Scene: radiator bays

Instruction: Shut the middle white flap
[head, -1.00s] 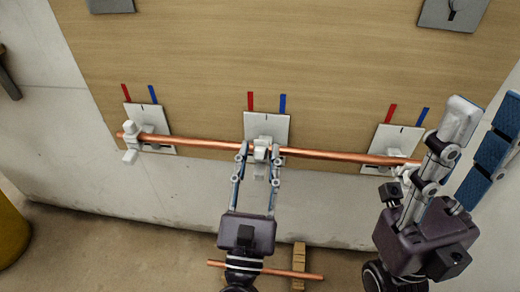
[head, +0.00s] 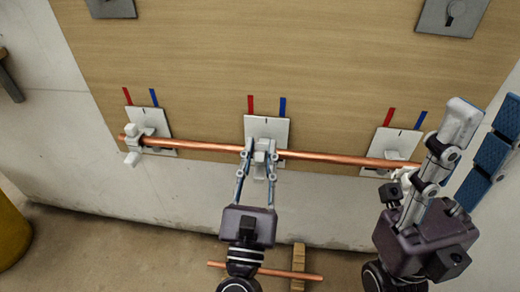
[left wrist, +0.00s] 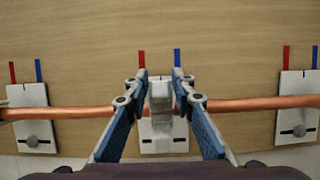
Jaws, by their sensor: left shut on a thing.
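The middle white flap (head: 261,150) sits on the middle white plate (head: 266,128), at the copper pipe (head: 330,157) that runs across three plates. My left gripper (head: 259,160) is shut on the middle flap, one finger on each side of it. In the left wrist view the flap (left wrist: 160,95) stands between the blue-padded fingers (left wrist: 160,100), over the pipe. Whether it is fully closed around the pipe cannot be told. My right gripper is at the right in the head view, near the right plate (head: 391,146); its fingertips are not clear.
The left plate (head: 160,143) has a white clamp (head: 133,145) at the pipe's left end. Red and blue marks stand above each plate. A loose copper rod (head: 300,274) and a wooden block (head: 298,258) lie below on the floor. A yellow object (head: 10,235) stands at far left.

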